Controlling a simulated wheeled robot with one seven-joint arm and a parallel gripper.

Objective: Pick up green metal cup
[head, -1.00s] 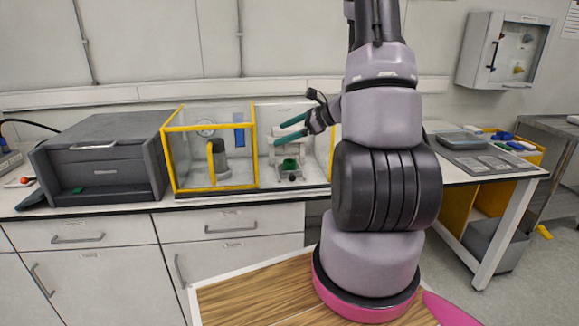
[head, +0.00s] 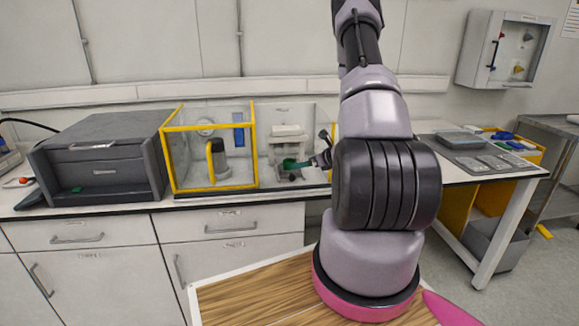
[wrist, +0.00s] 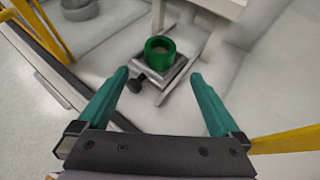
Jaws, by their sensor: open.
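The green metal cup (wrist: 160,48) stands upright on a small metal platform (wrist: 158,72) with a dark knob in the wrist view. My gripper (wrist: 158,76) is open, with its two teal fingers apart and nothing between them. The cup lies ahead of the fingertips, roughly centred between them, and does not touch them.
A yellow-framed clear enclosure (head: 212,126) with a grey device (head: 217,160) inside stands left of the bay. A dark grey cabinet (head: 103,155) is further left.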

